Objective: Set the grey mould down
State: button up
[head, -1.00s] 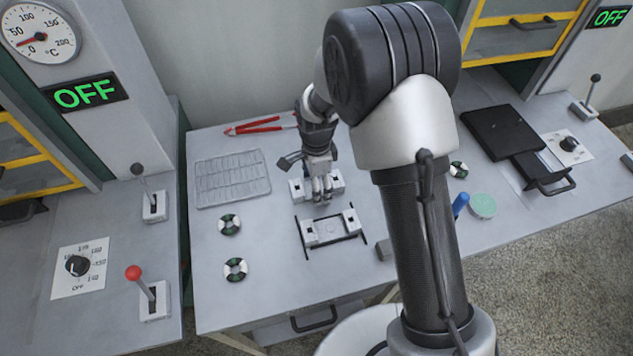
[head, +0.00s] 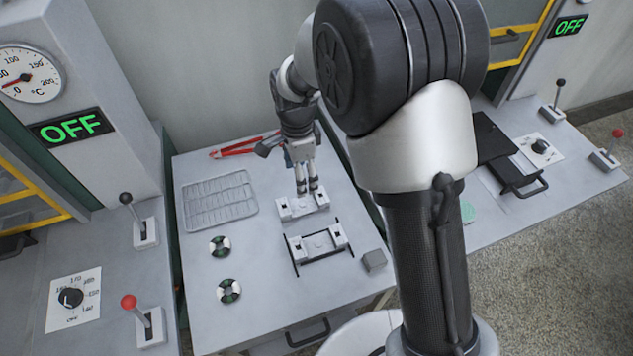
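A grey mould piece (head: 302,207) with a raised block at each end rests on the middle table. My gripper (head: 307,190) points down just above and behind its middle. The two fingers show a narrow gap with nothing visible between them, and the tips look clear of the piece. A similar grey mould piece (head: 318,245) sits in front, between the dark bars of a holder (head: 296,262). From this one view the exact height of the fingertips is hard to judge.
A wire rack (head: 220,203) lies at the left, with two dark-and-white rings (head: 220,246) in front of it. Red-handled pliers (head: 243,146) lie at the back. A small grey block (head: 374,261) is right of the holder. My arm hides part of the table's right side.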

jog(key=s+d+r+n+t, duration=0.1)
jog(key=s+d+r+n, duration=0.35)
jog(key=r, duration=0.35)
jog(key=s+d+r+n+t, duration=0.1)
jog(key=s+d+r+n, duration=0.2)
jog(key=s+d+r, duration=0.45)
jog(key=s+d+r+n+t, duration=0.1)
jog(key=s+r+n, duration=0.1)
jog(key=s, duration=0.4)
jog(key=s+d+r+n+t, duration=0.1)
jog(key=s+r+n, duration=0.1)
jog(key=s+n, duration=0.3)
jog(key=shift+s+d+t, duration=0.2)
jog(key=shift+s+t, duration=0.1)
jog(key=shift+s, duration=0.85)
